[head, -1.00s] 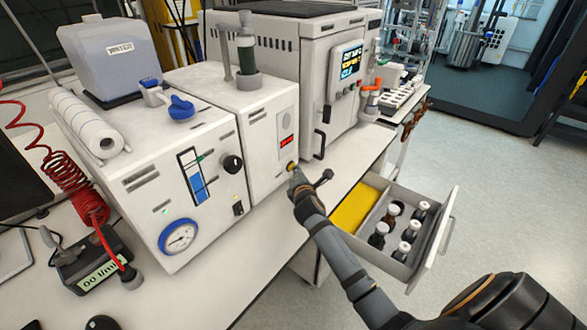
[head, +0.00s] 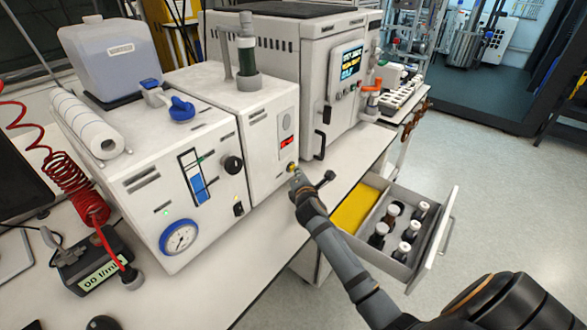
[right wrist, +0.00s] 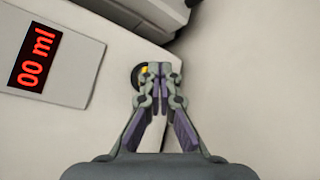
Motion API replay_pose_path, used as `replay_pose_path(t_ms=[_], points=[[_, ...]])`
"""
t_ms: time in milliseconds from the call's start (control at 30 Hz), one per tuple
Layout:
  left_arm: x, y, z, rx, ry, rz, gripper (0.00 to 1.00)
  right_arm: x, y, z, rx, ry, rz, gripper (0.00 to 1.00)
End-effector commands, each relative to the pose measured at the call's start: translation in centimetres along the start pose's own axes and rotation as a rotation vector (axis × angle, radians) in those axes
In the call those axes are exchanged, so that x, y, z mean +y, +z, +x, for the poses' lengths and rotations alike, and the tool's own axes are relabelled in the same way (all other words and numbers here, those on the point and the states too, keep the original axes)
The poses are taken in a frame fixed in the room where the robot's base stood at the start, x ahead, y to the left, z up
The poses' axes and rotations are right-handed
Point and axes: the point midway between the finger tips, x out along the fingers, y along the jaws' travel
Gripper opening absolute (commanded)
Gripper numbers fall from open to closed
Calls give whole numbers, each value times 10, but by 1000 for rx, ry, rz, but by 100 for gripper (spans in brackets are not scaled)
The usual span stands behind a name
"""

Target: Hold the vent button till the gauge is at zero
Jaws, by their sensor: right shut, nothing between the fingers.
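The vent button looks to be the yellow button (head: 291,166) in a dark ring, low on the front of the white pump unit. It also shows in the right wrist view (right wrist: 144,71), partly hidden behind my fingers. My right gripper (head: 295,176) is shut and empty, with its fingertips (right wrist: 158,70) right at the button. I cannot tell whether they press it in. The gauge (head: 180,238) is a round white dial with a blue rim on the white box to the left. Its needle is too small to read surely. My left gripper is out of view.
A red display (head: 287,141) above the button reads 00 ml in the right wrist view (right wrist: 35,59). An open drawer (head: 440,250) with several bottles is to the right of my right arm. A red coiled hose (head: 70,175) hangs at the left.

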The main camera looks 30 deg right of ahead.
Motion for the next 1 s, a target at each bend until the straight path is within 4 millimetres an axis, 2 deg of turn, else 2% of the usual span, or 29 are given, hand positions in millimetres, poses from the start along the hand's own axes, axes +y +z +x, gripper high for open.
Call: replay_pose_path(t_ms=[133, 533, 1000], points=[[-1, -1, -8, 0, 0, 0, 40, -3, 5, -7, 1, -1, -1, 0], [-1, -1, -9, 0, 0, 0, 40, -7, 7, -10, 1, -1, -2, 0], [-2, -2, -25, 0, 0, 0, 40, -29, 30, -41, 0, -1, -2, 0]])
